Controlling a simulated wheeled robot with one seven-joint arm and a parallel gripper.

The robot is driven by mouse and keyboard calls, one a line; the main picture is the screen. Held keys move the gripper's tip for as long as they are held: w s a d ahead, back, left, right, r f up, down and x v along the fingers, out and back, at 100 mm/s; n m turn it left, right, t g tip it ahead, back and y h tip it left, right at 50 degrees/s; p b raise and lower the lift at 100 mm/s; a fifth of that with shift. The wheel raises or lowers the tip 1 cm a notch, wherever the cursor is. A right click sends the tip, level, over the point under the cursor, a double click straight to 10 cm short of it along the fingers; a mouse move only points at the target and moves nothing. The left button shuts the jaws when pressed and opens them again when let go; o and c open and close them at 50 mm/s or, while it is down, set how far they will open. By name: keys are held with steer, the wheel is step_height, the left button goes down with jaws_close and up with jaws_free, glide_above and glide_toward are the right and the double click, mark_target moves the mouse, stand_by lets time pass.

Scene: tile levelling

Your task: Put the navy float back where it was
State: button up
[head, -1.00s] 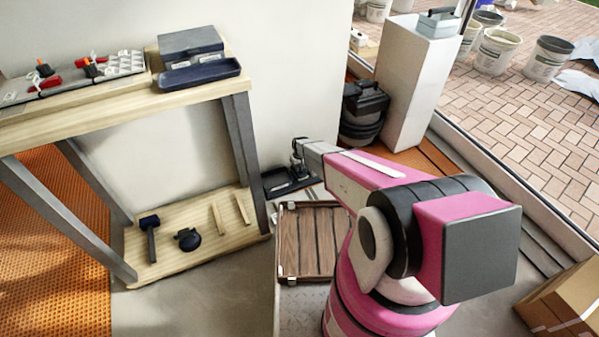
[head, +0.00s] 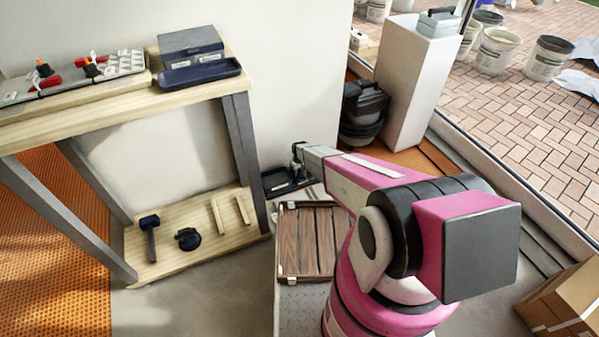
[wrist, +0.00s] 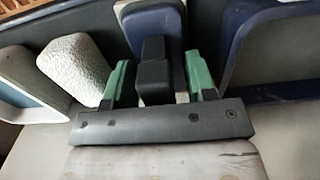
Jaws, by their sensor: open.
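In the wrist view, my gripper (wrist: 158,80) is open, with its two green fingers apart. A dark, blocky handle-like part (wrist: 153,78) stands between the fingers; I cannot tell whether either finger touches it. A navy piece (wrist: 155,24), probably the navy float, lies just beyond it, partly hidden by the dark part and fingers. In the head view, my gripper (head: 298,158) is low, beside the workbench leg, over a dark tray (head: 275,190). The float cannot be made out there.
In the wrist view, a navy-rimmed piece (wrist: 235,45) is close on the right and a pale speckled block (wrist: 75,65) on the left. In the head view, the workbench (head: 110,110) stands left, a slatted brown board (head: 308,240) in front, and black stacked containers (head: 362,115) behind.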

steer(key=shift+r, duration=0.15)
step_height(320, 180, up, 12)
steer(key=shift+s+f, duration=0.1)
steer(key=shift+f, duration=0.15)
steer(key=s+d+r+m, duration=0.1)
steer(key=s+d+r, duration=0.4)
steer(key=s+r, duration=0.5)
steer(key=s+d+r+m, duration=0.2)
steer(key=s+d+r, duration=0.3)
steer(key=s+r, duration=0.5)
steer(key=s+d+r+m, duration=0.1)
steer(key=s+d+r, duration=0.5)
steer(key=s+r, duration=0.5)
step_height(320, 180, up, 6)
steer(key=shift+f+m, duration=0.15)
steer(key=shift+m, duration=0.15)
